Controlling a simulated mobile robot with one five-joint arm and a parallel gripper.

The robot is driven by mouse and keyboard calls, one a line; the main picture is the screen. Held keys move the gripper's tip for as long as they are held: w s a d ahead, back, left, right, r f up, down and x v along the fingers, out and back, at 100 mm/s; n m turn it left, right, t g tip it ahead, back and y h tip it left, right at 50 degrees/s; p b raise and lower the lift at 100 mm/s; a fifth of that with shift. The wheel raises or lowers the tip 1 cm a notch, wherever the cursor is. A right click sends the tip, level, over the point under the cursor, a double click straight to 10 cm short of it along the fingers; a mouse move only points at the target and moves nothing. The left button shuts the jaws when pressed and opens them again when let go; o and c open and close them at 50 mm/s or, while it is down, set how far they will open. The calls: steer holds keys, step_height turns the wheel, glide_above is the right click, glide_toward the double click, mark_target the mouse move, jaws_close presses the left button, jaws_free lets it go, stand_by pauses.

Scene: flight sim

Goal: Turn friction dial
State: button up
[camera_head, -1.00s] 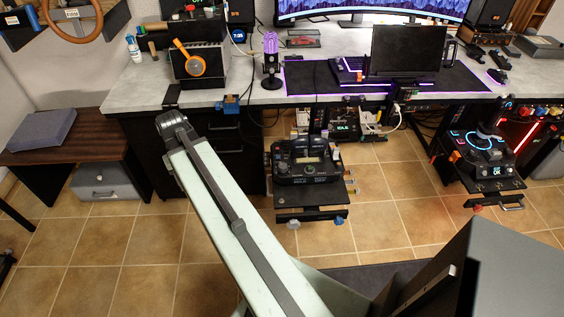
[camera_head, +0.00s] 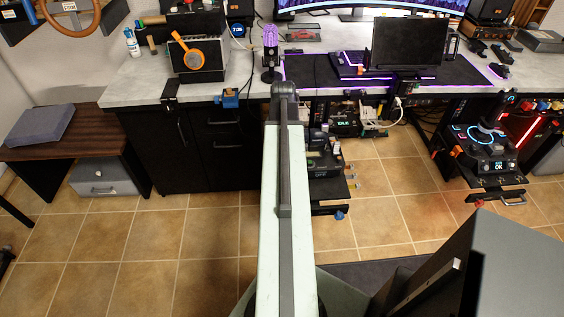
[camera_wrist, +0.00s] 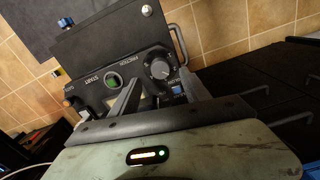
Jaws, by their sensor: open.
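The friction dial (camera_wrist: 160,67) is a round black knob with a pale pointer mark on a dark control panel, which fills the upper middle of the wrist view. Upside-down lettering that appears to read FRICTION is beside it. My gripper (camera_wrist: 163,83) is open, its fingers pointing at the panel. The dial shows between and just beyond the fingertips; I cannot tell whether they touch it. A green-lit button (camera_wrist: 113,81) is left of the dial, near the left finger. In the head view the control box (camera_head: 318,160) is partly hidden behind my arm, and my gripper is out of sight.
Another control unit with a joystick (camera_head: 488,140) stands to the right. A metal handle (camera_wrist: 180,42) rises beside the dial. Tiled floor (camera_head: 150,235) is open at left.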

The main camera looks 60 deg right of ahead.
step_height(320, 180, down, 5)
steer(key=b, duration=0.3)
steer(key=shift+b, duration=0.3)
steer(key=shift+r, duration=0.1)
jaws_close()
steer(key=shift+n, duration=1.6)
jaws_free()
